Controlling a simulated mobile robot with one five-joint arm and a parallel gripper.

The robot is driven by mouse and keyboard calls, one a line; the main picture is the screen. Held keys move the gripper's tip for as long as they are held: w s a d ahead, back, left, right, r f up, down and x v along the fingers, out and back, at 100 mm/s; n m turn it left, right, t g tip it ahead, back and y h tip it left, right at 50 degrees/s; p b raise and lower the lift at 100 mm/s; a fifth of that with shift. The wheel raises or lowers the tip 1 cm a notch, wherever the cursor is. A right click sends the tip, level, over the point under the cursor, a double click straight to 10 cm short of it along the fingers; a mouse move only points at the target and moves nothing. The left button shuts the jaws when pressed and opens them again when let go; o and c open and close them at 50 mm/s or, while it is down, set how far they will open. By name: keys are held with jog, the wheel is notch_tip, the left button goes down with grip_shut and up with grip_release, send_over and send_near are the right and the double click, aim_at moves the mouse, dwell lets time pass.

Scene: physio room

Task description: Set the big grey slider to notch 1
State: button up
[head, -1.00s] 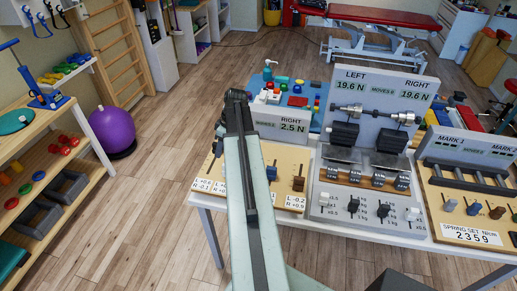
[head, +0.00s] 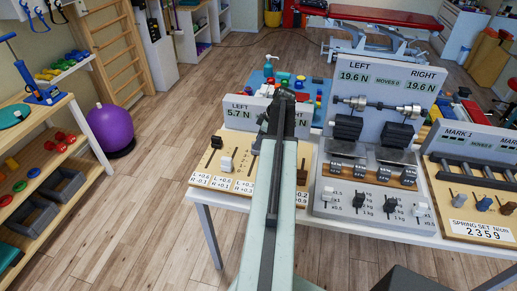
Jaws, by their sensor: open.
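My arm reaches away from me, and my gripper (head: 283,103) is at its far end, in front of the left board's display (head: 240,112). The gripper looks small and dark and seems to hold nothing. The right board (head: 436,190) has a grey-blue knob (head: 453,197) and others. I cannot tell which is the big grey slider.
The boards stand side by side on a white table (head: 210,196). The middle display (head: 385,78) rises tall beside my arm. A shelf (head: 75,158) and a purple ball (head: 110,130) are at the left. The wooden floor (head: 150,215) between shelf and table is clear.

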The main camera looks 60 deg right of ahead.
jog(key=shift+w+a+f, duration=0.1)
jog(key=shift+w+f, duration=0.15)
jog(key=shift+f, duration=0.4)
jog(key=shift+r, duration=0.1)
grip_shut()
dwell(0.9)
